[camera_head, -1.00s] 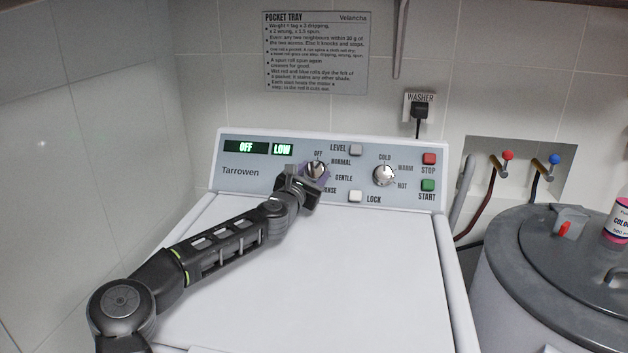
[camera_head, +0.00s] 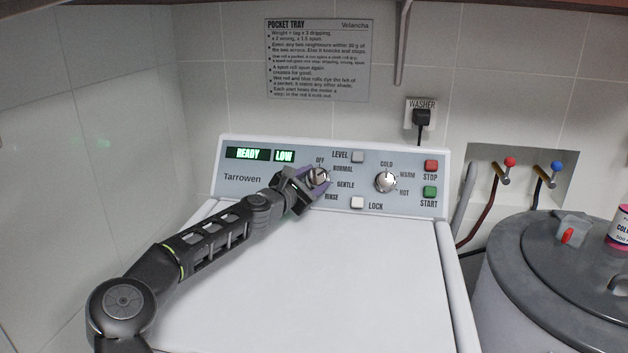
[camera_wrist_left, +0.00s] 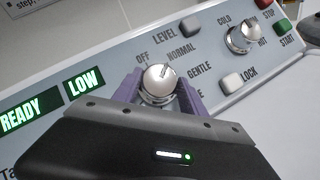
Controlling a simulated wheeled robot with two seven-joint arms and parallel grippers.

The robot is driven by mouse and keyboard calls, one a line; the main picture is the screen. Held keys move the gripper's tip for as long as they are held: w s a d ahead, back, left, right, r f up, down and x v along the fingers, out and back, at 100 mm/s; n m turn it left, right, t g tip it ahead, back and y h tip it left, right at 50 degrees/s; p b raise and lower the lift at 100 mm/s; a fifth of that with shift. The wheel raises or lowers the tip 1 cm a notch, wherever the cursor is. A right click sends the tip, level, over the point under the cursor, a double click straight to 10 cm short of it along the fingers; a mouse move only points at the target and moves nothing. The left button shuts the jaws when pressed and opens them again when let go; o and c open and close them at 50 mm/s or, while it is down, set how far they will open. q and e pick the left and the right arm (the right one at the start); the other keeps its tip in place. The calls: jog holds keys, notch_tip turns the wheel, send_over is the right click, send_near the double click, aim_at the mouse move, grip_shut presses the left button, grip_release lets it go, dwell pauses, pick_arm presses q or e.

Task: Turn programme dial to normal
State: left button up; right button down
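The programme dial (camera_head: 319,175) is a round silver knob on the washer's sloped panel, with OFF, NORMAL, GENTLE and RINSE printed around it. In the left wrist view the dial (camera_wrist_left: 160,80) has its dark pointer line tilted up and right, towards NORMAL. The display (camera_head: 247,154) reads READY, with LOW beside it. My left gripper (camera_head: 315,182) has its purple fingers on either side of the dial and is shut on it; they also flank it in the left wrist view (camera_wrist_left: 160,93). My right gripper is not in view.
The temperature knob (camera_head: 385,181) is to the right, with the STOP button (camera_head: 431,166) and START button (camera_head: 429,192) beyond. LEVEL (camera_head: 358,157) and LOCK (camera_head: 357,202) buttons lie close to the dial. The white lid (camera_head: 330,275) is clear right of my arm.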

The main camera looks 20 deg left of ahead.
pick_arm(q)
jog(key=o, duration=0.5)
jog(key=shift+c, duration=0.2)
jog(key=shift+s, duration=0.1)
jog(key=shift+s+a, duration=0.1)
jog(key=shift+s, duration=0.2)
jog(key=s, duration=0.2)
jog(key=s+b, duration=0.1)
jog(key=s, duration=0.1)
jog(key=s+b, duration=0.1)
jog(key=shift+s+a+r, duration=0.1)
jog(key=shift+s+a, duration=0.25)
jog(key=shift+s, duration=0.05)
jog(key=shift+s+r+b, duration=0.2)
jog(key=shift+s+b, duration=0.1)
jog(key=shift+s, duration=0.3)
